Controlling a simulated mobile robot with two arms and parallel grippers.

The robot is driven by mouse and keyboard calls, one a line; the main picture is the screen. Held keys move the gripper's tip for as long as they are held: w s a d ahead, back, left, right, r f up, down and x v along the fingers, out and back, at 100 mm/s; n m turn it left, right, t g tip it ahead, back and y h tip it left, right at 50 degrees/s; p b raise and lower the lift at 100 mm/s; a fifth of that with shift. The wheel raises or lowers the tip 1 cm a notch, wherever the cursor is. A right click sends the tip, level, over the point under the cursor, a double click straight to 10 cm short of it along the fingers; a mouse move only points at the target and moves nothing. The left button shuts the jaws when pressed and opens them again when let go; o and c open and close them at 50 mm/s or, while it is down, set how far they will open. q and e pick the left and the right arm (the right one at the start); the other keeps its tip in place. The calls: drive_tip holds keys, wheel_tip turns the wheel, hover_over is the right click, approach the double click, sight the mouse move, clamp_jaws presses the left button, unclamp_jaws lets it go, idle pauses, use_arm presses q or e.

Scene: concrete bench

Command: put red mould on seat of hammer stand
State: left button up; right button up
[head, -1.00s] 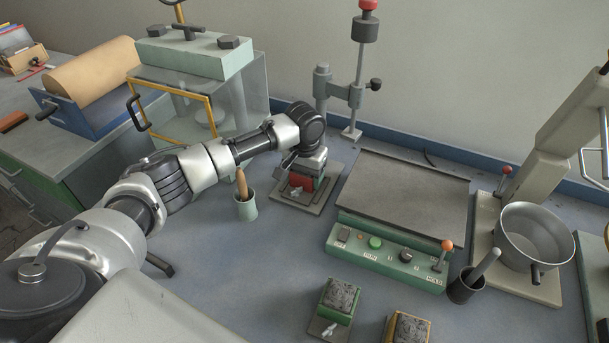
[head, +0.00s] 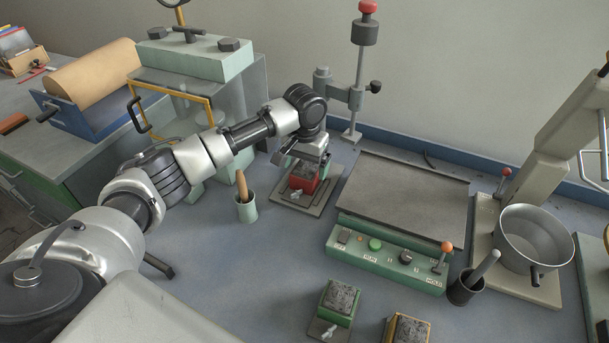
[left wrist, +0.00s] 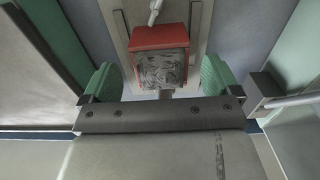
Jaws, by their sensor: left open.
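The red mould (head: 303,181), filled with dark grey rough material, sits upright on the grey base plate (head: 325,198) of the hammer stand (head: 355,95). In the left wrist view the red mould (left wrist: 162,39) is on the pale seat, with a small metal clamp handle (left wrist: 155,12) beside its far side. My left gripper (head: 309,158) is open just above and behind the mould. Its green finger pads show on either side in the left wrist view, apart from the mould. My right gripper is not in view.
A green control box (head: 388,256) with a flat grey plate stands to the right. A green mould (head: 339,301) and a yellow mould (head: 408,328) are at the front. A green cup (head: 246,210) with a wooden handle stands left of the base plate. A metal pan (head: 533,238) is at right.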

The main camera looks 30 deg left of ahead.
use_arm(q)
wheel_tip(320, 180, up, 7)
drive_tip(key=shift+r, duration=0.2)
idle(1.3)
